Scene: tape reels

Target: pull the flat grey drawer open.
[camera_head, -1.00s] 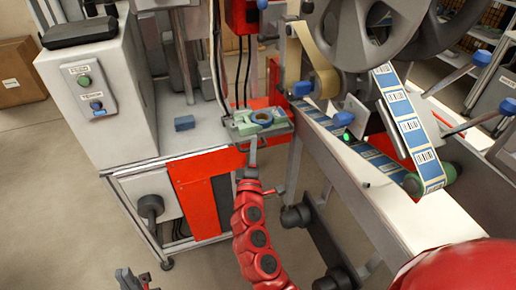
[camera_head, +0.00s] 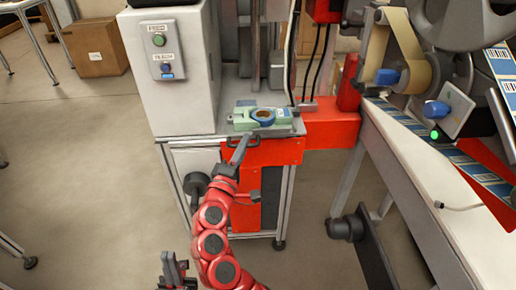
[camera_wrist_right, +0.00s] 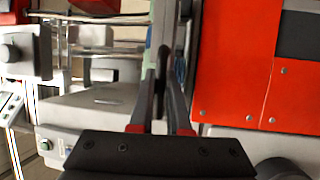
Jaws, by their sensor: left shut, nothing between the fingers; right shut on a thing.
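The flat grey drawer (camera_head: 290,130) sits at the edge of the machine bench, above a red panel. It carries a green fixture (camera_head: 247,117) with a blue ring-shaped part (camera_head: 263,116). A dark handle is at its front edge. My right gripper (camera_head: 240,146) is shut on this handle, and its fingers hide part of it. In the right wrist view the fingers (camera_wrist_right: 162,110) close on a narrow dark bar. My left gripper (camera_head: 174,268) is shut and empty at the bottom of the head view, well away from the drawer.
A grey cabinet (camera_head: 185,75) with green and blue buttons stands left of the drawer. A red beam (camera_head: 333,133) and a label machine's white bench (camera_head: 405,160) are to the right. Clear floor (camera_head: 90,150) lies to the left.

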